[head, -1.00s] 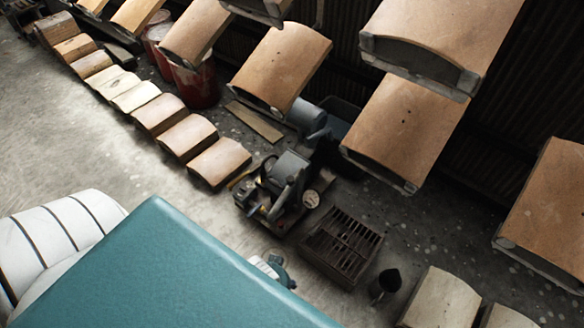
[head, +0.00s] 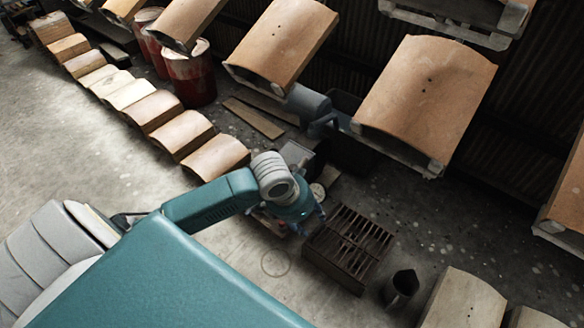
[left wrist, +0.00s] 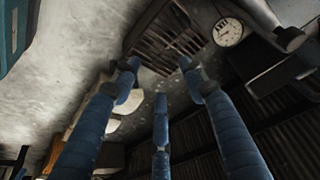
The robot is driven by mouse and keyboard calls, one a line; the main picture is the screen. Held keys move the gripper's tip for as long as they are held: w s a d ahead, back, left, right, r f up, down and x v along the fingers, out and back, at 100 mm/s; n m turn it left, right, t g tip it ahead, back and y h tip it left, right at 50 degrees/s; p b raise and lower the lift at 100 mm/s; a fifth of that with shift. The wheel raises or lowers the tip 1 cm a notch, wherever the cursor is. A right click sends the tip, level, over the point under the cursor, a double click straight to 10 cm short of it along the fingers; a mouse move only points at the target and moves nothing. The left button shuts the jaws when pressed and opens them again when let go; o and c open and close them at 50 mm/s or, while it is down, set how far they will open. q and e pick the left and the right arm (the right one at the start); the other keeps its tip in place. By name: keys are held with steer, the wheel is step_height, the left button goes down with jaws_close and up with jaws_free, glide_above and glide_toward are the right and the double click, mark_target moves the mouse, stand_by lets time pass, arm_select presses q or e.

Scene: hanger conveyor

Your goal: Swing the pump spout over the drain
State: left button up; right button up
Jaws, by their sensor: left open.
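The drain is a dark rusty slatted grate (head: 345,262) on the floor, right of centre in the head view. It also shows at the top of the left wrist view (left wrist: 168,42). The pump (head: 296,154) stands beside the grate and is mostly hidden behind my left gripper. Its round white gauge (head: 317,191) shows, also in the left wrist view (left wrist: 228,32). I cannot make out the spout clearly. My left gripper (head: 305,222) is over the pump, beside the grate. Its blue fingers (left wrist: 160,76) are spread and empty. My right gripper is not in view.
Tan curved panels (head: 283,45) hang above the pump and grate. More panels (head: 184,133) lie in a row at left. Red drums (head: 192,78) stand behind them. A dark cup-like container (head: 401,288) is right of the grate. Bare floor (head: 90,150) lies at left.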

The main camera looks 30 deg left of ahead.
arm_select(q)
steer(key=w+a+r+n+y, duration=0.1)
steer(key=w+a+r+n, duration=0.1)
steer(key=w+a+r, duration=0.45)
steer(key=w+a+r+n, duration=0.15)
steer(key=w+a, duration=0.25)
steer(key=a, duration=0.5)
steer(key=b, duration=0.2)
glide_above(293, 167)
steer(key=s, duration=0.3)
steer(key=shift+t, duration=0.3)
step_height(293, 167, down, 5)
steer(key=shift+w+a+r, duration=0.1)
steer(key=b+x, duration=0.1)
steer(key=x, duration=0.3)
steer(key=shift+w+f+b, duration=0.2)
steer(key=shift+f+b, duration=0.1)
steer(key=shift+w+f, duration=0.1)
steer(key=shift+f, duration=0.1)
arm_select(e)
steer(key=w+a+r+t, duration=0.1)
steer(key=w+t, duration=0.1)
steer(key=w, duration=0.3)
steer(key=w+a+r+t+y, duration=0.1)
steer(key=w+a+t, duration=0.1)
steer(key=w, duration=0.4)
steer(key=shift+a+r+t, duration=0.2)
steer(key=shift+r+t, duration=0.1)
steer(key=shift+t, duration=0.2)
